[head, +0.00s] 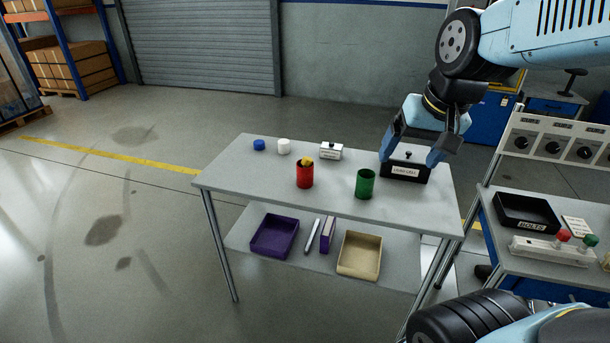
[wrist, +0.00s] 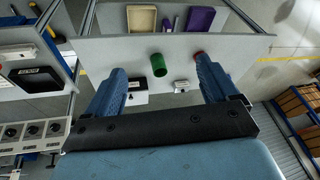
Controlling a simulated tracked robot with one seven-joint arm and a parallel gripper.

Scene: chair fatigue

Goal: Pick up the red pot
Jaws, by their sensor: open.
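The red pot (head: 305,174) stands upright on the grey table's top, left of the green pot (head: 365,184). Something yellow (head: 307,162) shows at its mouth. My gripper (head: 413,150) is open and empty, above the right part of the table by a black box with a white label (head: 405,171), well to the right of the red pot. In the wrist view only a little of the red pot (wrist: 199,53) shows, mostly hidden behind the right finger. The green pot (wrist: 158,65) shows between the fingers of my gripper (wrist: 160,68).
A blue cap (head: 259,145), a white cap (head: 284,146) and a small white box (head: 331,151) stand behind the red pot. The lower shelf holds a purple tray (head: 275,236) and a beige tray (head: 359,255). A workbench with a black bin (head: 526,212) stands at right.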

